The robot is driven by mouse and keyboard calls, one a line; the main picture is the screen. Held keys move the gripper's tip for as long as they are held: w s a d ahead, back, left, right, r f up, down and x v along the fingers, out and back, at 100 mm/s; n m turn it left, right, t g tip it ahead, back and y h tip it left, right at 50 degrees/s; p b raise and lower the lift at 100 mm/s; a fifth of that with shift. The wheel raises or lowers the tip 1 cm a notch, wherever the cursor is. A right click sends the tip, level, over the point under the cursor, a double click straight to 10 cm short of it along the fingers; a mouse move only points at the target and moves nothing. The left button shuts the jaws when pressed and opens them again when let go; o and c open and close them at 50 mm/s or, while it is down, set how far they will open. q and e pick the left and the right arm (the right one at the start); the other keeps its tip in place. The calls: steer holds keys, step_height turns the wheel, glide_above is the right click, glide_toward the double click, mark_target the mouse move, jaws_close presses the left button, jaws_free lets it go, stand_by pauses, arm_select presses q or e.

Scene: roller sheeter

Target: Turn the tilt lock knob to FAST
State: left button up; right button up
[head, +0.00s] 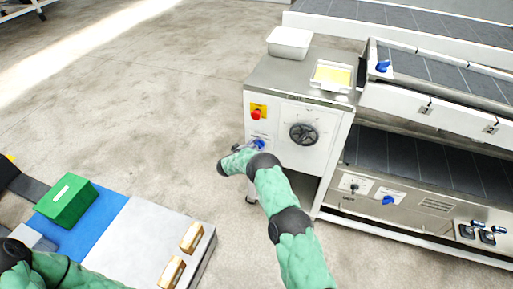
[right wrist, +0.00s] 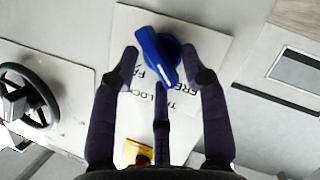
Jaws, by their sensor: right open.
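The tilt lock knob (right wrist: 158,54) is blue and sits on a white label plate (right wrist: 205,52) in the right wrist view. The plate shows FREE to the right of the knob and a partly covered word starting FA to the left. The knob's narrow end points down and slightly right in that view. My right gripper (right wrist: 160,66) is open, with its fingers spread around the knob; contact cannot be told. In the head view the knob (head: 259,143) shows on the machine's front panel, beside my right gripper (head: 252,147). My left gripper is not in view.
A red button on a yellow plate (head: 257,112) sits above the knob, and a black handwheel (head: 303,133) to its right. A white tub (head: 289,42) and a yellow-filled tray (head: 333,75) stand on top. A green box (head: 67,200) lies at lower left.

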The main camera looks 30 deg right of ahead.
jaws_close()
